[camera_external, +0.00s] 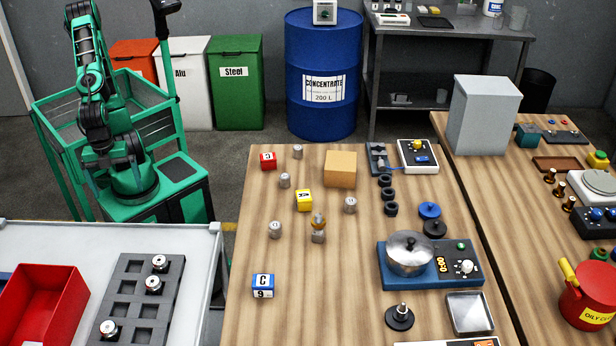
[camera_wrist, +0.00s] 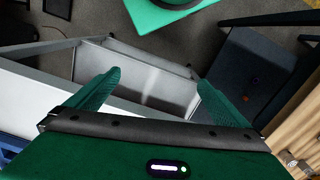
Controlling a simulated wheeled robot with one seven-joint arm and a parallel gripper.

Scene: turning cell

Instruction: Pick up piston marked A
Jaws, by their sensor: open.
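Several small silver cylinders that look like pistons stand on the wooden table: one at the back (camera_external: 297,152), one below it (camera_external: 285,181), one on the right (camera_external: 350,205), one on the left (camera_external: 275,229), and one with a brass-coloured piece over it (camera_external: 318,237). More sit in the dark grey slotted tray (camera_external: 131,292), including one at its top (camera_external: 160,263). Their letters are too small to read, so I cannot tell which is A. In the wrist view my gripper (camera_wrist: 159,80) is open and empty, away from the pistons.
A pot (camera_external: 410,254) on a blue device is further right. A red bin (camera_external: 38,305) sits beside the slotted tray.

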